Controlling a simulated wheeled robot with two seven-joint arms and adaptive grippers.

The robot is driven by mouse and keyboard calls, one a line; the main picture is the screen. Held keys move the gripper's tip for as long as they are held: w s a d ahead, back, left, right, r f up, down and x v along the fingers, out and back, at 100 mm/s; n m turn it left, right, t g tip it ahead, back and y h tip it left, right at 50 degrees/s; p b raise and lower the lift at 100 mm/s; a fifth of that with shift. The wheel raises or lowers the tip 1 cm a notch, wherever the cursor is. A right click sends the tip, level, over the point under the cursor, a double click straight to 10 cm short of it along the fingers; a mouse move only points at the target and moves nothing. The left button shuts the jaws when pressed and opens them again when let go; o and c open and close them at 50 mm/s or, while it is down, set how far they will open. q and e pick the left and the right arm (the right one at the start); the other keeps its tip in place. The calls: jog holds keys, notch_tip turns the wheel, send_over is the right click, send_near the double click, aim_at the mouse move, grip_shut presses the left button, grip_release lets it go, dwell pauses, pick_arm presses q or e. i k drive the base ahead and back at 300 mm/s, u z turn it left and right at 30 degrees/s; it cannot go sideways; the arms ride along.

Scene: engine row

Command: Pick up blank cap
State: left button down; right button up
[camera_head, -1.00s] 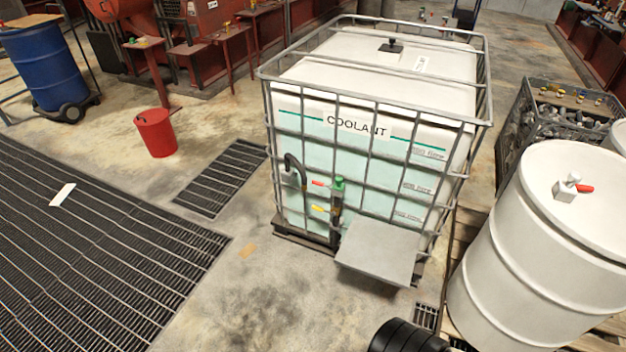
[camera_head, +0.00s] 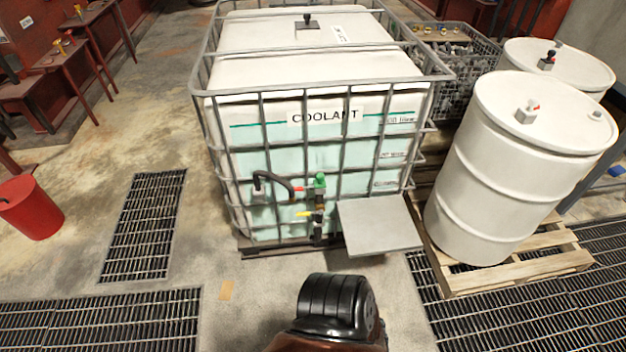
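I cannot make out a blank cap for certain in this view. The caged coolant tank (camera_head: 315,60) stands in front of me. Low on its front is a valve with a green top (camera_head: 320,181), with small red and yellow parts beside it. A dark bent hose (camera_head: 274,179) runs to the left of the valve. A grey plate shelf (camera_head: 379,225) juts out at the tank's lower right, and its top looks bare. Neither of my grippers is in view.
White drums (camera_head: 505,165) stand on a wooden pallet (camera_head: 515,262) at the right. A mesh crate (camera_head: 455,85) is behind them. A red bucket (camera_head: 30,208) is at the left. Floor grates (camera_head: 145,225) lie around, and open concrete is in front of the tank.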

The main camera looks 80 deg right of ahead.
aim_at(320, 183)
jog(key=z, duration=0.55)
jog(key=i, duration=0.9)
jog(key=z, duration=0.95)
